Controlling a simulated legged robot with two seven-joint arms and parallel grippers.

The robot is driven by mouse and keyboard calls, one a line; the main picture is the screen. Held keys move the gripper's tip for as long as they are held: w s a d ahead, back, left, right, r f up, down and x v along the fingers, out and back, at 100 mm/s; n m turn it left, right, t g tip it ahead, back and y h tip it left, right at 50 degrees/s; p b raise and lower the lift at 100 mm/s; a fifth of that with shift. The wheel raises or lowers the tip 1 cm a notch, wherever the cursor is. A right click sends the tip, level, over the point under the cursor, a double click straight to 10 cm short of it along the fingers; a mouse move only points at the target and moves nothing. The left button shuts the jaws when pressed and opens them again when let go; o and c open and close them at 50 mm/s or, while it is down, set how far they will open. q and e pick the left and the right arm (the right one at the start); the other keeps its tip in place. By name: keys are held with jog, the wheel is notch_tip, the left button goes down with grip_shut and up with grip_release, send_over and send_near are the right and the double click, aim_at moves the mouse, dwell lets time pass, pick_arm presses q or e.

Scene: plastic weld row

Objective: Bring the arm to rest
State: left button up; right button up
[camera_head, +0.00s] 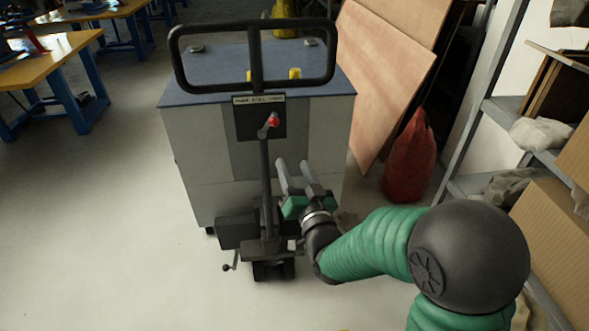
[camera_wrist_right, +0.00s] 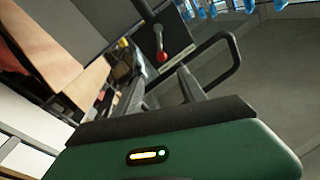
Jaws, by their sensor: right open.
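My right arm, in green sleeves, comes in from the lower right in the head view. Its gripper (camera_head: 292,178) is open, its two grey fingers pointing up beside the dark upright post of a wheeled cart with a black loop handle (camera_head: 252,88). I see nothing between the fingers. A lever with a red knob (camera_head: 272,120) is on the post, above and left of the fingertips. In the right wrist view the red knob (camera_wrist_right: 162,57) shows beyond the gripper, apart from it. My left gripper is not in view.
A grey cabinet with a blue top (camera_head: 225,75) stands behind the post. A red sack (camera_head: 410,158) and leaning wood panels (camera_head: 385,70) are to its right. Shelves with boxes (camera_head: 560,240) line the right edge. Workbenches (camera_head: 50,60) stand at the upper left; the left floor is clear.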

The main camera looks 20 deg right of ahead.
jog(key=s+a+f+n+g+y, duration=0.1)
jog(key=s+a+f+n+g, duration=0.2)
jog(key=f, duration=0.4)
jog(key=s+f+g+y, duration=0.1)
jog(key=s+f+g, duration=0.2)
jog(key=f+g, duration=0.3)
jog(key=s+a+f+n+g, duration=0.1)
jog(key=s+f+g, duration=0.25)
jog(key=s, duration=0.45)
jog(key=s+f+n+g, duration=0.1)
jog(key=s+f+g, duration=0.2)
jog(key=s+f, duration=0.3)
jog(key=w+r+p+v, duration=0.1)
jog(key=w+p+v, duration=0.2)
jog(key=p+v, duration=1.6)
jog(key=shift+w+d+r+n+g, duration=0.15)
jog(key=shift+d+r+n+g, duration=0.2)
jog(key=shift+g, duration=0.1)
